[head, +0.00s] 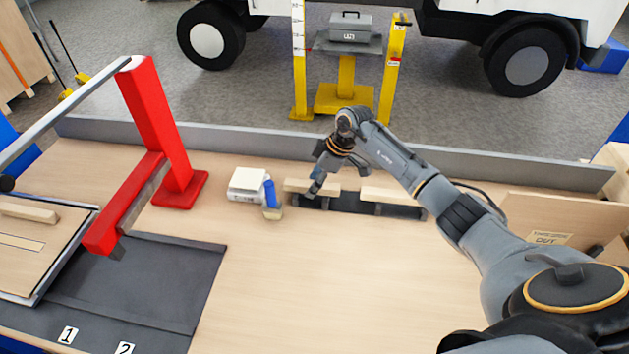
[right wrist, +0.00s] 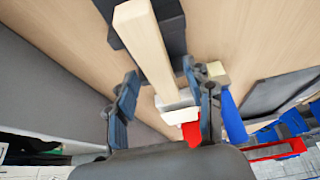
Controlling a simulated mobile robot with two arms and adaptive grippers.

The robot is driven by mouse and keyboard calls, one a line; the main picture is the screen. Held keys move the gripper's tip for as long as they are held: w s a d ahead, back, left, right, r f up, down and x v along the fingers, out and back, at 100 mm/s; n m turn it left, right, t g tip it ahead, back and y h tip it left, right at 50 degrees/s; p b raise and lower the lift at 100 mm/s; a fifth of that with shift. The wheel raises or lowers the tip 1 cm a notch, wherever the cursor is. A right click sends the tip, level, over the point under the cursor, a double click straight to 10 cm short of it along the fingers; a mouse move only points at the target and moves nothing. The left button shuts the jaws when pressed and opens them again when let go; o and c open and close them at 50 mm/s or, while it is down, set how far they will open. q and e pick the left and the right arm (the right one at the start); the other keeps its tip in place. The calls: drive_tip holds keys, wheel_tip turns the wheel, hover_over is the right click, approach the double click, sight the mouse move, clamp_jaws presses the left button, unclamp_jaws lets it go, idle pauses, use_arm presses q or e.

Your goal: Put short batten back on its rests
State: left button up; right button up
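A pale wooden batten (head: 296,185) lies at the left end of a dark rest strip (head: 345,205) at the back of the table. A second pale batten (head: 385,194) lies at the strip's right end. I cannot tell surely which is the short one. My right gripper (head: 315,187) is down at the left batten. In the right wrist view the batten (right wrist: 146,42) runs between the spread fingers of the gripper (right wrist: 166,100), with gaps beside it, over part of the dark rest (right wrist: 172,22). The fingers partly hide the batten in the head view. My left gripper is not in view.
A white box (head: 247,184) and a blue-handled brush (head: 271,196) stand just left of the strip. A red stand (head: 160,130) is farther left. A grey ledge (head: 240,140) runs along the back edge. The table's front middle is clear.

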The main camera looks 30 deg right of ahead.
drive_tip(key=v, duration=1.2)
drive_tip(key=shift+s+a+f, duration=0.1)
